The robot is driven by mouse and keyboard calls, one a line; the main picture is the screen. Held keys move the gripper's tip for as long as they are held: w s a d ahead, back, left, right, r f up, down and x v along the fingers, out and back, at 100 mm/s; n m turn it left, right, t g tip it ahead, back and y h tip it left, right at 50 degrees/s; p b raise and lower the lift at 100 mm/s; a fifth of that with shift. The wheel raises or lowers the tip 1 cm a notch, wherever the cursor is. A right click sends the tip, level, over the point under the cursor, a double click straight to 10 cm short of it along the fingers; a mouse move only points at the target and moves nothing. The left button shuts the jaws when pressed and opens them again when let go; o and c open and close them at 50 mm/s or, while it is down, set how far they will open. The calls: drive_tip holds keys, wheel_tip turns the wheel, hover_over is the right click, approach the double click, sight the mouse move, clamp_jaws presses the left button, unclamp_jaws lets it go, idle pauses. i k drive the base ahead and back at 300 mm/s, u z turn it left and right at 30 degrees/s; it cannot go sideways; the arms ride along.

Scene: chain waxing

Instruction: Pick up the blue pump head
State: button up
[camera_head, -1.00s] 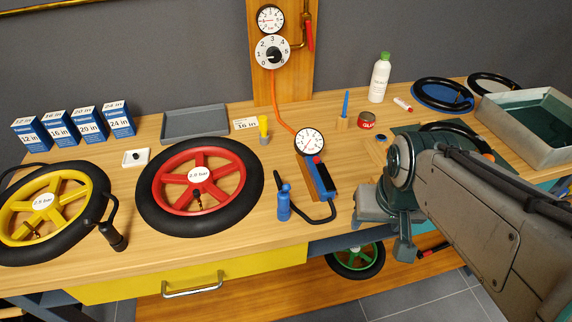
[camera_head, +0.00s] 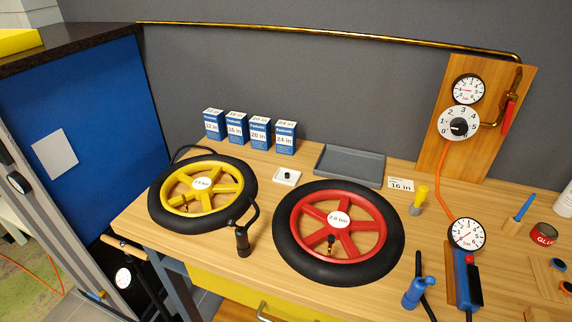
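The blue pump head (camera_head: 418,292) stands on the wooden workbench near its front edge, at the lower right of the head view. A black hose runs beside it. To its right is the blue and black gauge holder (camera_head: 464,279) with a round pressure gauge (camera_head: 466,234) at its top. The pump head looks free, with nothing gripping it. My gripper is out of the picture, so its state and its distance from the pump head cannot be seen.
A red-rimmed wheel (camera_head: 372,267) lies left of the pump head, and a yellow-rimmed wheel (camera_head: 236,176) with a black pump fitting (camera_head: 242,241) lies farther left. A grey tray (camera_head: 349,166) and blue boxes (camera_head: 259,134) stand behind. A yellow-topped item (camera_head: 419,198) stands near the gauge.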

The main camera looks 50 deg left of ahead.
sight(416, 291)
drive_tip(key=z, duration=0.05)
drive_tip(key=k, duration=0.15)
drive_tip(key=u, duration=3.6)
drive_tip(key=i, duration=0.6)
drive_tip(key=z, duration=2.65)
